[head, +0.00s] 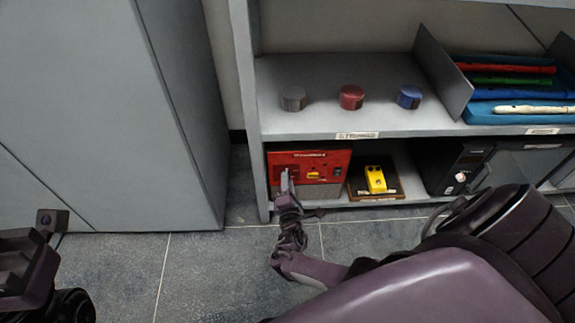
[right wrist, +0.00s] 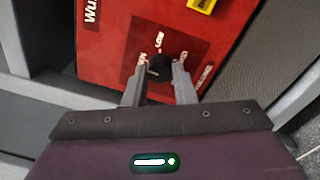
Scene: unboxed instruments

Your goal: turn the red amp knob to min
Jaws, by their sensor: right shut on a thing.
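The red amp (head: 338,158) stands on the lower shelf, with a red panel above a grey front. Its black knob (right wrist: 160,66) shows in the right wrist view, with small white labels around it. My right gripper (head: 288,182) is at the left part of the amp's panel and hides the knob in the head view. In the right wrist view its two fingers are on either side of the knob and shut on it. The knob's pointer is too small to read. Part of my left arm's end (head: 28,270) shows at the lower left; its fingers cannot be made out.
A yellow pedal (head: 375,179) on a dark board is right of the amp, then a black device (head: 452,165). Grey, red and blue round tins stand on the shelf (head: 300,122) above. A grey cabinet (head: 100,110) is at left. The tiled floor in front is clear.

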